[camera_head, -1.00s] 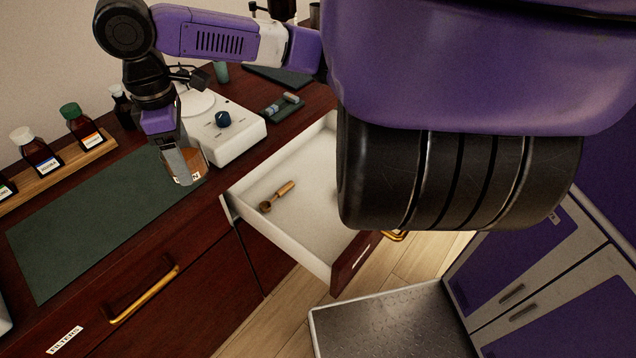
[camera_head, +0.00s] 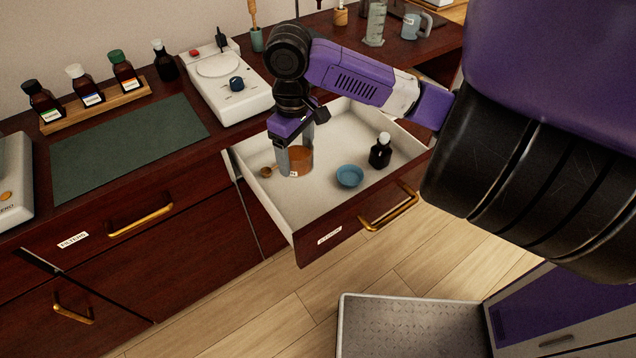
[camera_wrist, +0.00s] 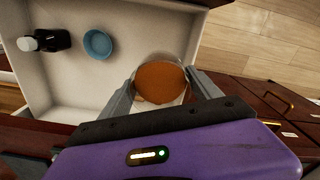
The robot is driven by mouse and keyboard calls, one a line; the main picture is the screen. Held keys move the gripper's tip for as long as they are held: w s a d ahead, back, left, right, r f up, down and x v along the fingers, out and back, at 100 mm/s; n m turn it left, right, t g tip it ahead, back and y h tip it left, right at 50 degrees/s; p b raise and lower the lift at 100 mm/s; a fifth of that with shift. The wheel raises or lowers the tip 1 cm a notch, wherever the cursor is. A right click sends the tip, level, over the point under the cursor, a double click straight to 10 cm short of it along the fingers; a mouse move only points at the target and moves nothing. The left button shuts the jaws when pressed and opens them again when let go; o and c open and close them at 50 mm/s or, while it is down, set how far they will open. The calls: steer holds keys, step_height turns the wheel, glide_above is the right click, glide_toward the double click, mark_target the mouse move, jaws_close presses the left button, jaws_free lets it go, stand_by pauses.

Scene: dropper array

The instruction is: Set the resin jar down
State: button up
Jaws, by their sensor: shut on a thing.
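The resin jar (camera_head: 300,160) is a clear jar with amber-orange contents and a pale label. My gripper (camera_head: 294,150) is shut on it, with the jar over the left part of the open drawer (camera_head: 320,199). In the wrist view the jar (camera_wrist: 159,80) sits between the two fingers of my gripper (camera_wrist: 158,88), seen from above. I cannot tell whether the jar's base touches the drawer floor.
A green mat (camera_head: 130,145) lies clear on the counter, near a white stirrer device (camera_head: 228,90).

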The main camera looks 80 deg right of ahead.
step_height(320, 180, down, 18)
steer(key=shift+f, duration=0.1)
stand_by(0.4)
steer(key=o, duration=1.6)
steer(key=shift+f, duration=0.1)
